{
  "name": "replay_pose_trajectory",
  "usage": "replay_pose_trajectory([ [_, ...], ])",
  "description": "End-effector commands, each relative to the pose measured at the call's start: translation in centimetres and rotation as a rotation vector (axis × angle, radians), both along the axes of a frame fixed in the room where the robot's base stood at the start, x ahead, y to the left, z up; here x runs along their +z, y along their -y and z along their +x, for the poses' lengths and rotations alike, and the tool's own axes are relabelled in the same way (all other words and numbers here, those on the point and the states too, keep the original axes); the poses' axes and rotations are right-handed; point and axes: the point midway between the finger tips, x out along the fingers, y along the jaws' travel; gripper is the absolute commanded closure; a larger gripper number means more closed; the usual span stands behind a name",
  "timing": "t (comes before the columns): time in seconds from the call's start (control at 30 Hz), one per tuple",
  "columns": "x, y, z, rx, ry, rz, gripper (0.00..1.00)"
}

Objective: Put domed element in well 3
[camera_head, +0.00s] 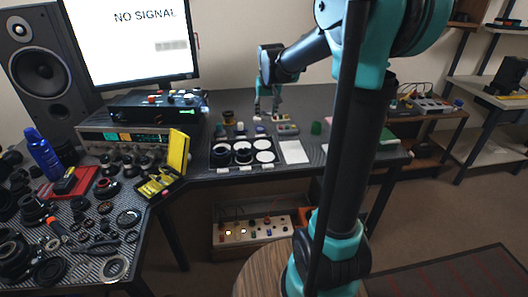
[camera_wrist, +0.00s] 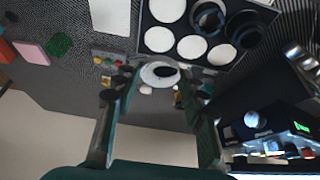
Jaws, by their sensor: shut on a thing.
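My gripper (camera_head: 267,115) is above the back of the desk, behind the tray, pointing down. In the wrist view its fingers (camera_wrist: 158,84) are on either side of a pale round piece with a dark centre (camera_wrist: 150,73), which looks like the domed element; the gripper is shut on it. The dome itself is hard to make out. The black well tray (camera_head: 213,167) has two rows of round white wells; it also shows in the wrist view (camera_wrist: 180,29). Dark rings stand in two wells at its left in the head view. Well numbers are not readable.
A white sheet (camera_head: 294,152) lies right of the tray, with a green piece (camera_head: 316,128) beyond it. Small parts stand behind the tray. A yellow case (camera_head: 177,153) is open at its left. Lens parts crowd the left desk. A monitor (camera_head: 130,40) stands behind.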

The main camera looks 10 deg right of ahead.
Motion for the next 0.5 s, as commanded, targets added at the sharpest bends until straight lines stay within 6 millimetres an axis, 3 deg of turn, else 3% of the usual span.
replay_pose_trajectory([
  [0.17, -2.5, 0.0, 0.0, 0.000, 0.000, 0.000, 0.87],
  [0.5, -10.4, 0.0, 0.0, 0.000, 0.000, 0.000, 0.87],
])
